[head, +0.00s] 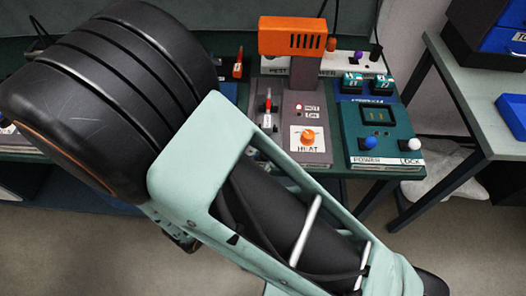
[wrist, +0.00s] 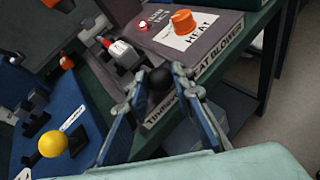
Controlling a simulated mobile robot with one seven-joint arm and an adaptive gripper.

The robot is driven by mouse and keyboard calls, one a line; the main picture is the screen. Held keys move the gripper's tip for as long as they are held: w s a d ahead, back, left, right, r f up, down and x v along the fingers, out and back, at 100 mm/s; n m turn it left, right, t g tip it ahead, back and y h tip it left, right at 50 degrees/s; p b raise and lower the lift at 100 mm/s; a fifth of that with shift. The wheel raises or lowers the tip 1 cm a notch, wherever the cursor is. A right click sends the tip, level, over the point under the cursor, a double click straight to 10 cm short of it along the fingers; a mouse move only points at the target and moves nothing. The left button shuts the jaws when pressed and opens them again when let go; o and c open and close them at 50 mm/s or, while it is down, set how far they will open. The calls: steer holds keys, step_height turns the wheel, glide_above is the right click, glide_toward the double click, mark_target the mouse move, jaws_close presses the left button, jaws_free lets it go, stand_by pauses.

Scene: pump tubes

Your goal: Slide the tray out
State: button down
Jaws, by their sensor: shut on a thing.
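In the wrist view my gripper (wrist: 160,78) is shut on a round black knob (wrist: 160,80) at the front edge of the grey heat blower unit (wrist: 228,42). The knob sits between the two fingertips. A front label with "HEAT BLOWER" runs right of the fingers. The tray itself is not clearly visible; I cannot tell how far in or out it is. In the head view the heat blower (head: 318,150) stands on the bench with its orange top (head: 290,36). There my own arm hides the gripper and the knob.
An orange HEAT dial (wrist: 184,21) is close above the fingers. A blue panel with a yellow knob (wrist: 53,144) lies to the left. Open floor (head: 450,250) lies in front of the bench.

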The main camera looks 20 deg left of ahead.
steer(key=c, duration=1.7)
jaws_free()
steer(key=shift+o, duration=0.2)
steer(key=shift+a+r, duration=0.1)
steer(key=v, duration=1.2)
